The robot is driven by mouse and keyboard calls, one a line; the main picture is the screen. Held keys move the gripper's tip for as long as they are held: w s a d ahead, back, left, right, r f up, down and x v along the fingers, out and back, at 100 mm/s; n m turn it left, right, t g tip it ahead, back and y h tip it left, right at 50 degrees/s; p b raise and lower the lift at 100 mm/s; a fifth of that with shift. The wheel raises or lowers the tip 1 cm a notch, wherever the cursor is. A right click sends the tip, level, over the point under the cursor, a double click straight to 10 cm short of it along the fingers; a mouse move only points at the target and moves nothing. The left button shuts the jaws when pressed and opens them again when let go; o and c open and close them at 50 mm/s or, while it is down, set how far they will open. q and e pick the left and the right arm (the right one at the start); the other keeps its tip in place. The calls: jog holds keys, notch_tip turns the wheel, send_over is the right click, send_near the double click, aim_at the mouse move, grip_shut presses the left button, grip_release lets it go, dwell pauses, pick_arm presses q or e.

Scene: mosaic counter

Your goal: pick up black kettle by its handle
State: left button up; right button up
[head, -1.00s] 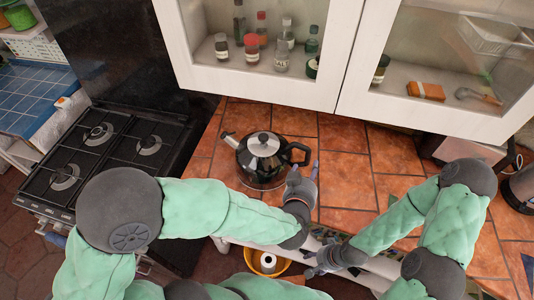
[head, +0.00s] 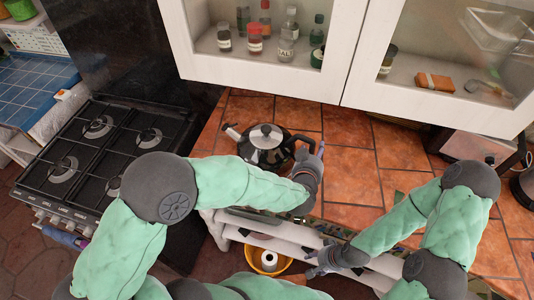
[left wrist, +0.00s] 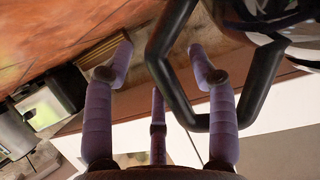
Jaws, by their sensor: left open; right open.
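The black kettle (head: 268,156) with a shiny lid stands upright on the tiled counter, its spout to the left and its black handle (head: 294,142) to the right. My left gripper (head: 312,158) is open at the handle's right side. In the left wrist view, the angular handle loop (left wrist: 157,62) passes between the open purple fingers of my left gripper (left wrist: 160,52). I cannot tell whether they touch it. Part of the kettle body shows at the top right there. My right gripper (head: 318,264) is open and empty, low in front of the counter.
A black gas stove (head: 90,150) stands left of the counter. White glass-fronted cabinets (head: 330,90) hang above and behind the kettle. A toaster-like metal appliance (head: 480,148) stands at the right. The tiles (head: 355,160) right of the kettle are clear.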

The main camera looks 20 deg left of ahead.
pick_arm(q)
grip_shut()
jog(key=shift+w+r, duration=0.15)
jog(key=shift+r, duration=0.1)
